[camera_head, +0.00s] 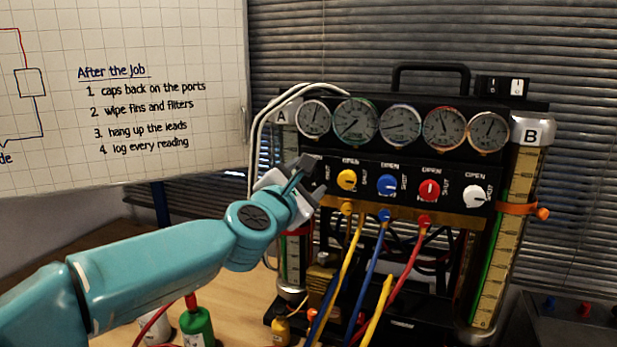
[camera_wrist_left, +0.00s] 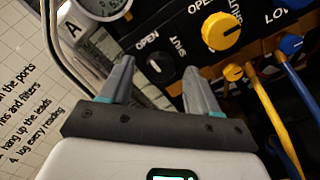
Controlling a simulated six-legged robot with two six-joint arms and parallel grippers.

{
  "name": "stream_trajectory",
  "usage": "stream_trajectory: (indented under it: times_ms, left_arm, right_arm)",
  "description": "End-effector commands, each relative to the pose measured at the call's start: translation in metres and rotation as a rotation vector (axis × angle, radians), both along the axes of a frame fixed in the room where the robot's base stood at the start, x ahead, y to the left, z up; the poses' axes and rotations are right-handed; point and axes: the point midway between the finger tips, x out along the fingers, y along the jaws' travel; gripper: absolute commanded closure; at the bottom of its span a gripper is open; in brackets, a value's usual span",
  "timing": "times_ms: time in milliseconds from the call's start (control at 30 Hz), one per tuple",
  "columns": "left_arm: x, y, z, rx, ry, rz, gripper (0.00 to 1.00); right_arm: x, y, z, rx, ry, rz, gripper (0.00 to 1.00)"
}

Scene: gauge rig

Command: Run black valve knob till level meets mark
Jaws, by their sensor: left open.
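The black valve knob (camera_wrist_left: 160,68), between the words OPEN and SHUT, shows in the left wrist view. In the head view my gripper hides it. My left gripper (camera_head: 308,172) is open at the panel's left end. In the left wrist view its fingertips (camera_wrist_left: 158,73) are on either side of the knob; I cannot tell whether they reach around it. Column A (camera_head: 292,262) is partly hidden behind my left arm, so its level and mark are unclear. Column B (camera_head: 522,176) at the right has a green strip and an orange clamp band (camera_head: 515,208). My right gripper is not in view.
A yellow knob (camera_head: 347,180) sits just right of my gripper, then blue (camera_head: 387,185), red (camera_head: 429,190) and white (camera_head: 475,196) knobs. Several dial gauges (camera_head: 401,125) are above. Coloured hoses (camera_head: 375,265) hang below. A green bottle (camera_head: 197,327) stands below my arm.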

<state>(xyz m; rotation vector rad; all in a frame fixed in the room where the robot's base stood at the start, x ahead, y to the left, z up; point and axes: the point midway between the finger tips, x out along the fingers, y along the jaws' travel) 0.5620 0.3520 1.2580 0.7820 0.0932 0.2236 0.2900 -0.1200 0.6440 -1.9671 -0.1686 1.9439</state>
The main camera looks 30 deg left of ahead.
Motion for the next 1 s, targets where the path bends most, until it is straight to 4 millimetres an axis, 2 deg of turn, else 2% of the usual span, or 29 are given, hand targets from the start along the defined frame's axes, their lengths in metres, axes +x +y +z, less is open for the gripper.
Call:
stream_trajectory:
  times_ms: [100, 200, 467, 500, 667, 1000]
  left_arm:
    - [0.014, 0.002, 0.001, 0.000, 0.000, 0.000, 0.39]
    - [0.020, 0.004, 0.000, 0.000, 0.001, -0.001, 0.39]
    - [0.021, 0.004, 0.000, 0.000, -0.001, -0.001, 0.39]
    - [0.021, 0.004, 0.000, 0.000, -0.001, -0.001, 0.42]
    - [0.021, 0.004, 0.000, 0.000, 0.000, 0.000, 0.94]
    - [0.021, 0.004, 0.001, 0.033, 0.008, 0.000, 0.95]
  right_arm:
    - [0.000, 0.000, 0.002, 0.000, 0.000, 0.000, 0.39]
    - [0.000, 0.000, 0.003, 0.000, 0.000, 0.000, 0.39]
    - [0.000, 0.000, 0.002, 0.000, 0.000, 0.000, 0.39]
    - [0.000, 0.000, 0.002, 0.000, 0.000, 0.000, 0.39]
    - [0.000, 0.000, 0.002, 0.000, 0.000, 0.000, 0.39]
    - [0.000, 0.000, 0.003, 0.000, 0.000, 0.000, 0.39]
